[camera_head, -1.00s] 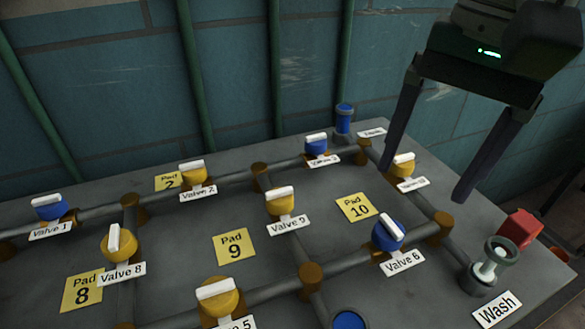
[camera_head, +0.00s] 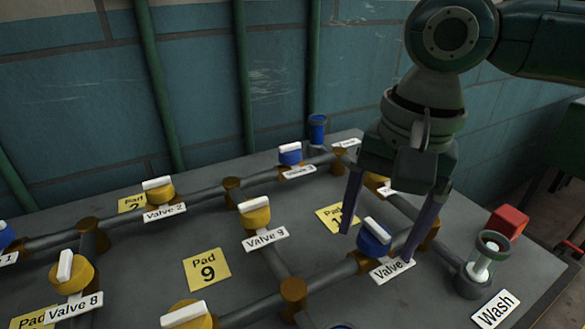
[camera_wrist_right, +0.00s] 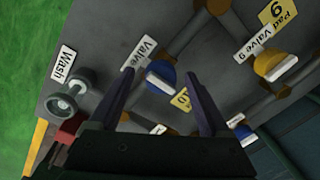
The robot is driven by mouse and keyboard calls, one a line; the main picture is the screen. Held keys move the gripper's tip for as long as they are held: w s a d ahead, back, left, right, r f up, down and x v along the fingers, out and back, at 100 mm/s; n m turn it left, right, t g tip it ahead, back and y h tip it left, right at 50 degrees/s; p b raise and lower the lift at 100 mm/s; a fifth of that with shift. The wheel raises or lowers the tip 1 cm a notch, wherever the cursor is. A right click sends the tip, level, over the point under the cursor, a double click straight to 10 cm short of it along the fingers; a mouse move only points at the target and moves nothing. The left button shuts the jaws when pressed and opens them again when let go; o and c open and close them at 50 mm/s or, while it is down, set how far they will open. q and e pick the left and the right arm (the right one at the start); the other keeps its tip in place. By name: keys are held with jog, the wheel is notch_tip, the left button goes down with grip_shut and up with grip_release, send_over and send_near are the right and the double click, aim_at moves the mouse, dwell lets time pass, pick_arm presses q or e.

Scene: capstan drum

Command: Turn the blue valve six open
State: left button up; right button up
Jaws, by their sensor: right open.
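Valve 6 (camera_head: 374,242) is a blue round knob with a white bar handle on the pipework. Its bar lies slanted, from upper left to lower right in the head view. My right gripper (camera_head: 377,246) is open, pointing down, with one finger on each side of the knob in that view. I cannot tell whether the fingers touch it. The right wrist view shows the blue knob (camera_wrist_right: 161,70) and its white bar between the open fingers (camera_wrist_right: 156,78), beyond the tips. The valve's label (camera_head: 391,270) is partly covered by a finger. My left gripper is not in view.
Yellow valve 9 (camera_head: 254,215) stands to the left. Another yellow valve is mostly hidden behind my right gripper. A grey cup-like fitting (camera_head: 486,262) by the Wash label (camera_head: 494,309) and a red block (camera_head: 507,222) stand to the right. Pipes run between the valves.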

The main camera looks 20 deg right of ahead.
grip_shut()
dwell(0.6)
